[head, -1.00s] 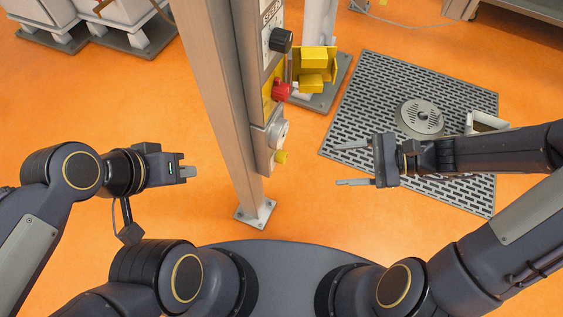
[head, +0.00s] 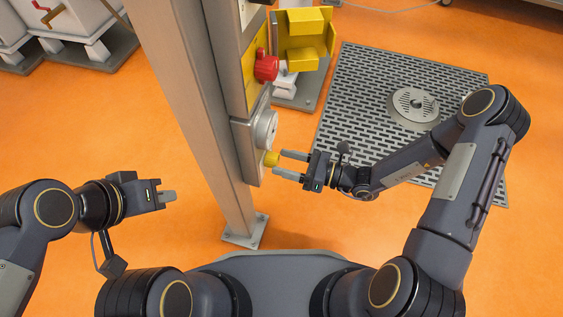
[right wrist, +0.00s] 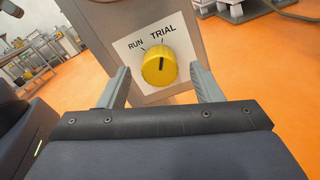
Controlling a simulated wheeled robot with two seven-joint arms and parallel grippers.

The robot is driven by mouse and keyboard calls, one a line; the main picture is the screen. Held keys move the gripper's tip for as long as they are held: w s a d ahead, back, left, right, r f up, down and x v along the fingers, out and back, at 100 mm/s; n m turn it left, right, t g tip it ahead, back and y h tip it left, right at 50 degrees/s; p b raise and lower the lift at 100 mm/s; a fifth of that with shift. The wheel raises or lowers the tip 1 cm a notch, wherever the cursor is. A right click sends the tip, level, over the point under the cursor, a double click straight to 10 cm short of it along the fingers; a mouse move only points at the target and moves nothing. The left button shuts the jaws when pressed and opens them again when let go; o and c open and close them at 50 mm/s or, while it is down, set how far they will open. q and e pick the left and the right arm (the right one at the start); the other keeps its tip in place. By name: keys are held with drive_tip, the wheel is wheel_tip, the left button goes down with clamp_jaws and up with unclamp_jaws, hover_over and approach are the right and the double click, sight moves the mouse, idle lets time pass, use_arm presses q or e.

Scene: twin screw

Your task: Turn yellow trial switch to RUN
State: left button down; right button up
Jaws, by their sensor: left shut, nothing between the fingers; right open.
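The yellow trial switch (head: 271,158) is a round knob low on the side of the grey post. In the right wrist view the yellow knob (right wrist: 158,70) sits on a white plate (right wrist: 132,46) marked RUN and TRIAL, and its black pointer line points up toward TRIAL. My right gripper (head: 279,164) is open, with its fingertips just in front of the knob. The fingers (right wrist: 163,84) show to either side of it with gaps, not gripping it. My left gripper (head: 172,196) is shut and empty, left of the post, away from the switch.
A red knob (head: 266,67) and a round metal fitting (head: 264,128) sit above the switch on the grey post (head: 198,110). A yellow open guard (head: 308,40) is behind. A grated floor mat (head: 365,85) lies to the right.

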drive_tip(key=shift+x, duration=0.8)
drive_tip(key=c, duration=1)
drive_tip(key=shift+n, duration=0.4)
drive_tip(key=n, duration=0.4)
drive_tip(key=shift+s+n, duration=0.1)
drive_tip(key=shift+n, duration=0.3)
drive_tip(key=n, duration=0.6)
drive_tip(key=shift+s, duration=0.1)
drive_tip(key=shift+n, duration=0.3)
